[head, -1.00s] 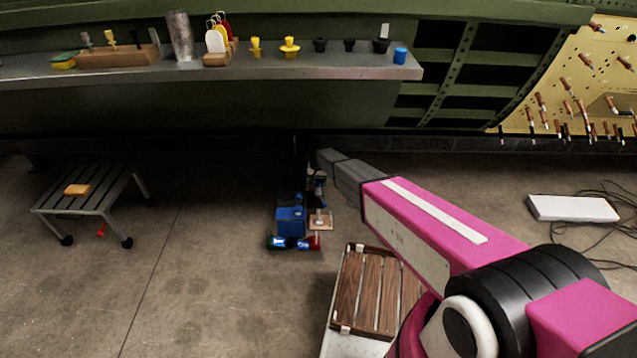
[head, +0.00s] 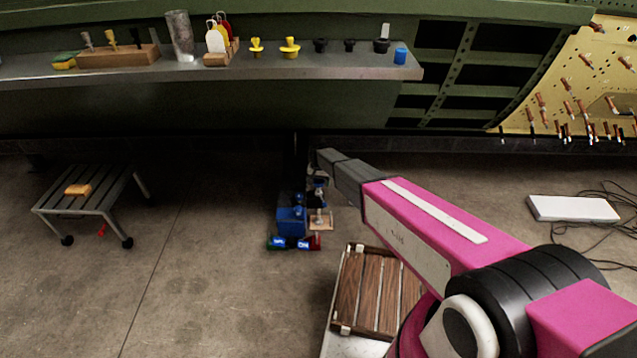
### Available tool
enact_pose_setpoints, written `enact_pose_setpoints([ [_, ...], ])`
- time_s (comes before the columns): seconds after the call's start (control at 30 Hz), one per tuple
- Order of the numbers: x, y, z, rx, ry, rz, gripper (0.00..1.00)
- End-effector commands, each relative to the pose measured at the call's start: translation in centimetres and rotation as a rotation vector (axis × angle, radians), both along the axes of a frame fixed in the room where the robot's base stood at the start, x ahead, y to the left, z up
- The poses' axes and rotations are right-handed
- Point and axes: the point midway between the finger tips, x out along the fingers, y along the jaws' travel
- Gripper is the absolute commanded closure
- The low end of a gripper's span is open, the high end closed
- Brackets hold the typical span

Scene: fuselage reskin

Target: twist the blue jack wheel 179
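A blue jack (head: 291,221) stands on the floor below the green fuselage, near the middle of the head view. Small blue parts show at its upper right, but I cannot clearly tell which is the wheel. Red, green and blue pieces with white lettering (head: 292,243) lie at its foot. My pink arm reaches in from the lower right, and its dark end points toward the jack's top. My gripper (head: 319,178) is small and partly hidden beside the jack's upper right; its fingers cannot be made out.
A grey shelf (head: 200,70) with caps, tags and a metal cup runs above the jack. A low grey stool (head: 90,200) stands left. A wood-slatted platform (head: 372,290) lies below my arm. A white box (head: 572,208) and cables lie right.

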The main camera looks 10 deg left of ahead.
Motion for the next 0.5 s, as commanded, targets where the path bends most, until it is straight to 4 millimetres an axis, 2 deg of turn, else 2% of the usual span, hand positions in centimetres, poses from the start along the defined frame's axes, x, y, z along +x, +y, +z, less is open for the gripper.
enact_pose_setpoints([
  [0.13,0.0,0.0,0.3,0.0,0.0,0.0,0.14],
  [0.23,-0.1,0.0,1.3,0.0,0.0,0.0,0.14],
  [0.5,-0.1,-0.1,6.2,0.001,-0.001,0.0,0.14],
])
